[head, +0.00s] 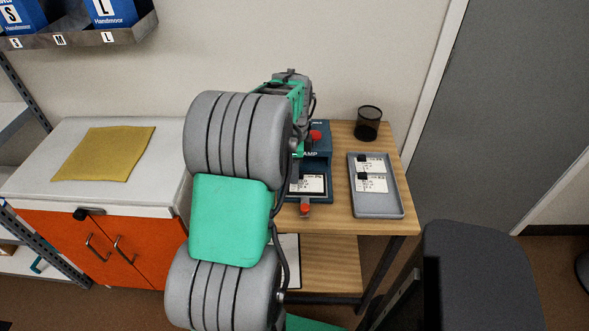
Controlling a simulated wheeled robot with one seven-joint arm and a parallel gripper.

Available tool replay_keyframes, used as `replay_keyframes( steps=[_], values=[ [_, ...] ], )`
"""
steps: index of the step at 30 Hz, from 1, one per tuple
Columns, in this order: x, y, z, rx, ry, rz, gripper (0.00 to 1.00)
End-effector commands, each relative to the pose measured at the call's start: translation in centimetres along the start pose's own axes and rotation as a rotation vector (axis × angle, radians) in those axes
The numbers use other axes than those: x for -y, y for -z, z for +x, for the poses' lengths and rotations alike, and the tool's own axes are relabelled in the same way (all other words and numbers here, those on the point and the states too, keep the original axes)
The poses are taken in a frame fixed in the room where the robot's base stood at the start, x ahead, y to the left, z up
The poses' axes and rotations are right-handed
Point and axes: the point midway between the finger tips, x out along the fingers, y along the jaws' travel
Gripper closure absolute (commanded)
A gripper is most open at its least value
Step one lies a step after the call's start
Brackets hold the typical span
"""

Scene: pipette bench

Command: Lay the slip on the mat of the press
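The dark blue press (322,160), with part of the word STAMP showing, stands on the wooden table, partly hidden behind my arm. It has a red knob on top and a red part at its front. A white printed slip (307,184) lies on the front part of the press, over a dark surface that looks like its mat. Two more white slips, (370,164) and (372,183), each with a black tab, lie in a grey tray (392,206) to the right. My gripper is not clearly visible; my wrist is above and behind the press, and my arm hides what is below it.
A black mesh cup (368,123) stands behind the tray. A white-topped orange cabinet (150,195) with a yellow cloth (103,153) is at left. A dark chair (480,270) stands at front right. A glove-box shelf (85,36) hangs at upper left.

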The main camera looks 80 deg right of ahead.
Motion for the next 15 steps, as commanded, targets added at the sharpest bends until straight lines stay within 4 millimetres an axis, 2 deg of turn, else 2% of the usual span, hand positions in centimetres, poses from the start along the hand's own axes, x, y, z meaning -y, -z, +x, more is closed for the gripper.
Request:
replay_keyframes(
  steps=[4,7,15],
  values=[
    [0.0,0.0,-0.3,0.000,0.001,0.000,0.65],
    [0.1,0.0,-1.4,0.000,0.004,0.000,0.65],
    [0.1,0.0,-8.0,-0.001,0.005,0.000,0.65]
  ],
)
